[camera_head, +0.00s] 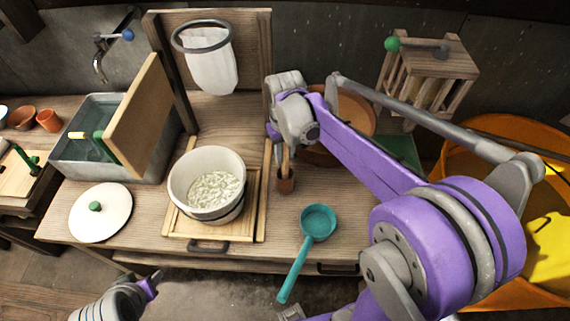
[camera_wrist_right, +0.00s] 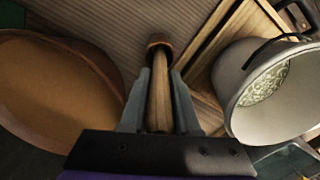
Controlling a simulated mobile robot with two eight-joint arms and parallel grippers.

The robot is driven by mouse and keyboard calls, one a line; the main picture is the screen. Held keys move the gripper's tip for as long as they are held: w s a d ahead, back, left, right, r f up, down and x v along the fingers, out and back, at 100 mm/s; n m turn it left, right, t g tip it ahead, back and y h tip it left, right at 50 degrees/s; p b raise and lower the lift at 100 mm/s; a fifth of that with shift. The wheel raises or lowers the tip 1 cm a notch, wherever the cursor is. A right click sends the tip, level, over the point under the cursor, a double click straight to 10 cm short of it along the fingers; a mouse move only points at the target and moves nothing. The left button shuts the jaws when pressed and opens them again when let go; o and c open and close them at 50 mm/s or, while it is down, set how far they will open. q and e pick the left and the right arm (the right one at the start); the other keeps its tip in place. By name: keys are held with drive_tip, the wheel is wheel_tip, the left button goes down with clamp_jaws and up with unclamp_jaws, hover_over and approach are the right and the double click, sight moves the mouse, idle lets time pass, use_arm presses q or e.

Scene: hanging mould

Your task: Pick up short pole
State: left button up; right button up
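The short pole is a light wooden stick (camera_wrist_right: 159,100) standing in a small brown cup (camera_head: 285,184) on the wooden counter; its lower part shows in the head view (camera_head: 286,160). My right gripper (camera_wrist_right: 160,85) points down over the cup, with one finger on each side of the pole. The fingers are very close to the pole, but whether they press on it is unclear. In the head view the right wrist hides the pole's top. Only a grey and purple part of my left arm shows at the bottom left of the head view; its gripper is not seen.
A white pot (camera_head: 206,183) with pale bits stands on a wooden board left of the cup. A brown round tub (camera_head: 352,112) is behind my right wrist. A teal ladle (camera_head: 318,222) lies in front, and a white lid (camera_head: 100,212) at left. A white cloth bag (camera_head: 212,74) hangs behind.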

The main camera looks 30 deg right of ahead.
clamp_jaws()
drive_tip(key=shift+r, duration=0.1)
